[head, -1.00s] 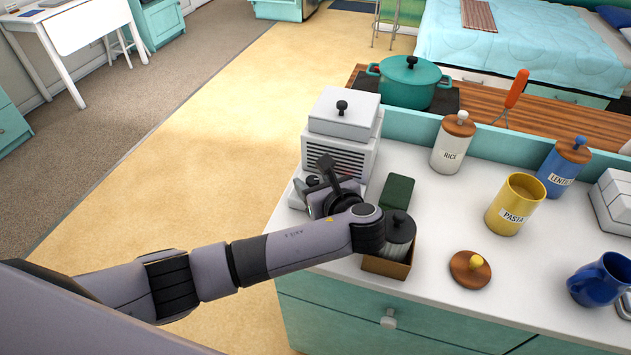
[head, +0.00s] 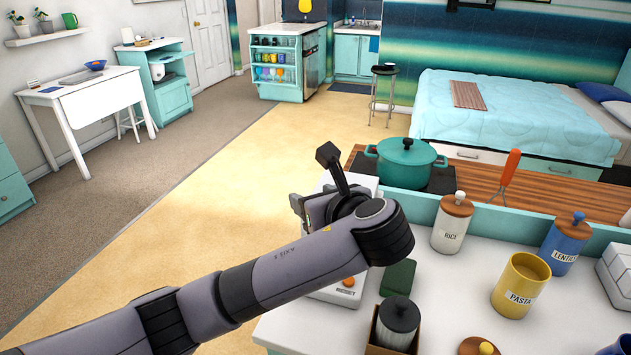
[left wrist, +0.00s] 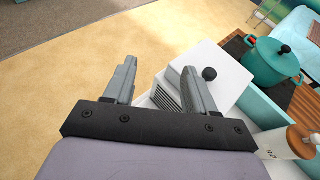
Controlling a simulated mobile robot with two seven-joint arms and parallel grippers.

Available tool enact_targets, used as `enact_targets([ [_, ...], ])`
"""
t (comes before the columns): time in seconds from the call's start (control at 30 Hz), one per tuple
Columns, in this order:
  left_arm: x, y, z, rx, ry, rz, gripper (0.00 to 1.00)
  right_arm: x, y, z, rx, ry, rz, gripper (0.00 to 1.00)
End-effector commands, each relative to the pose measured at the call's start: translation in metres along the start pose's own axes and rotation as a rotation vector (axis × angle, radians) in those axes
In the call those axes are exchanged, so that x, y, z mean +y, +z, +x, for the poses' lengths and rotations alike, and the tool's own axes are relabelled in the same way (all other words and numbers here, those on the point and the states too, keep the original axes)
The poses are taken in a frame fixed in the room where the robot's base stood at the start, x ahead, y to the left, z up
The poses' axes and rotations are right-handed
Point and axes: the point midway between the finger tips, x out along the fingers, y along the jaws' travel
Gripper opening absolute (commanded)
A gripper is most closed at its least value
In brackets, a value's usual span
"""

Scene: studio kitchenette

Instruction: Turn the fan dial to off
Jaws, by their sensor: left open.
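A white appliance (head: 335,291) stands at the counter's left end, mostly hidden behind my left arm in the head view. Its base shows an orange button and the label RESET. In the left wrist view, the white appliance (left wrist: 222,85) shows a black knob on its top and a slatted front side. My left gripper (left wrist: 159,68) is open and empty, above and in front of the slatted side. In the head view it is mostly hidden behind its own wrist. My right gripper is not in view.
Beside the appliance are a dark green box (head: 398,277) and a dark lidded jar (head: 399,315) in a brown holder. A teal pot (head: 406,163) stands behind. RICE (head: 452,222), PASTA (head: 520,286) and LENTILS (head: 563,243) canisters stand to the right. The floor on the left is clear.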

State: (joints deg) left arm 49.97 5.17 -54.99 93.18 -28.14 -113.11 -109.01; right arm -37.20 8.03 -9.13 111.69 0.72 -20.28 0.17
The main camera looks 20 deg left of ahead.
Motion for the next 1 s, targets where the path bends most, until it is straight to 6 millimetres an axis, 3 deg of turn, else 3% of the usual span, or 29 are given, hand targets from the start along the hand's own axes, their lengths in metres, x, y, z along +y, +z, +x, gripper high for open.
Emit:
enact_targets([
  [0.23, 0.000, 0.028, -0.012, 0.001, 0.000, -0.001, 0.56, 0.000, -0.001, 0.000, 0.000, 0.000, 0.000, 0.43],
  [0.67, -0.002, 0.032, -0.012, -0.010, -0.008, -0.001, 0.55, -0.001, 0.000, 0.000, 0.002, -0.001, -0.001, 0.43],
  [0.83, -0.022, 0.054, -0.008, -0.152, -0.116, -0.010, 0.55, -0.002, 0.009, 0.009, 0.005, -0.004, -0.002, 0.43],
  [1.0, -0.060, 0.101, -0.020, -0.449, -0.326, 0.010, 0.55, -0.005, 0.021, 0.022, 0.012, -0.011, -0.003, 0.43],
])
